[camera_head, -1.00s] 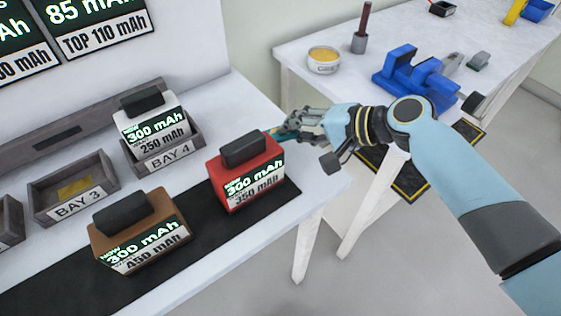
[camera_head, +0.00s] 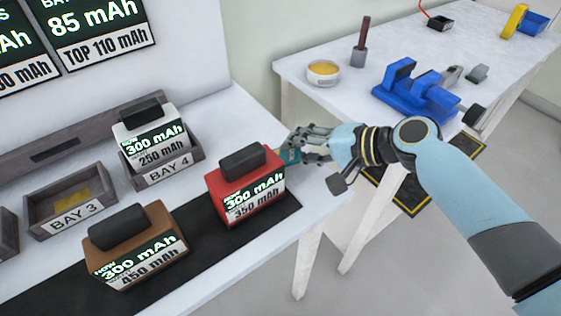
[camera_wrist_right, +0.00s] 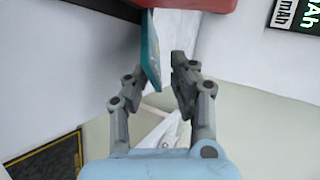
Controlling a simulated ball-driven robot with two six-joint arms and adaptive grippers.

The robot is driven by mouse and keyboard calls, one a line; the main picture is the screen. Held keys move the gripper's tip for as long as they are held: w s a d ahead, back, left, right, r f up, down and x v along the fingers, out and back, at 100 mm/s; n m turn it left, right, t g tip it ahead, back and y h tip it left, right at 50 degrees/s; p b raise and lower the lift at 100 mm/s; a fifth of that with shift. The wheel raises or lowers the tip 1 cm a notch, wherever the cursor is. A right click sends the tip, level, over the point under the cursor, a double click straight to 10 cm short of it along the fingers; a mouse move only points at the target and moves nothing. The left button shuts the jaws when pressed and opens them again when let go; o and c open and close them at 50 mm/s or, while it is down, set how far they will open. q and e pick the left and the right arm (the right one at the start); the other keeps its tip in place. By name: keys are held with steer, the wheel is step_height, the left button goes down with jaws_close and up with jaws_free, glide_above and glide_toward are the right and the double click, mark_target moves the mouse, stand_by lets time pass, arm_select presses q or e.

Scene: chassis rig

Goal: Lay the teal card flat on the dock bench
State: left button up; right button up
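The teal card (camera_head: 290,156) is at the right side of the red battery pack, partly hidden by the fingers of my right gripper (camera_head: 306,149). In the right wrist view the card (camera_wrist_right: 151,50) stands edge-on between the fingertips of my right gripper (camera_wrist_right: 157,75). It is close to the left finger, and a gap shows between it and the right finger, so the gripper looks open around it. The card's far end is at the red pack (camera_wrist_right: 200,5); I cannot tell whether they touch. The white bench (camera_head: 235,108) with the bays is below. My left gripper is not in view.
The red pack (camera_head: 270,178) and brown pack (camera_head: 170,225) stand on a black strip (camera_head: 225,240). A white pack (camera_head: 160,118) sits in the Bay 4 tray; the Bay 3 tray (camera_head: 40,205) holds no pack. A blue vise (camera_head: 415,90) and tub (camera_head: 323,72) stand on the other table.

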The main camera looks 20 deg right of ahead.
steer(key=p+v, duration=0.2)
steer(key=v, duration=0.3)
steer(key=shift+s+d+r+p, duration=0.2)
steer(key=shift+d+r+p, duration=0.05)
steer(key=shift+r+p, duration=0.05)
steer(key=shift+s+d+r, duration=0.2)
steer(key=shift+s+d, duration=0.15)
steer(key=shift+r, duration=0.1)
step_height(320, 180, up, 7)
steer(key=s+d+p, duration=0.1)
steer(key=s+p, duration=0.1)
steer(key=p, duration=0.5)
steer(key=shift+d, duration=0.35)
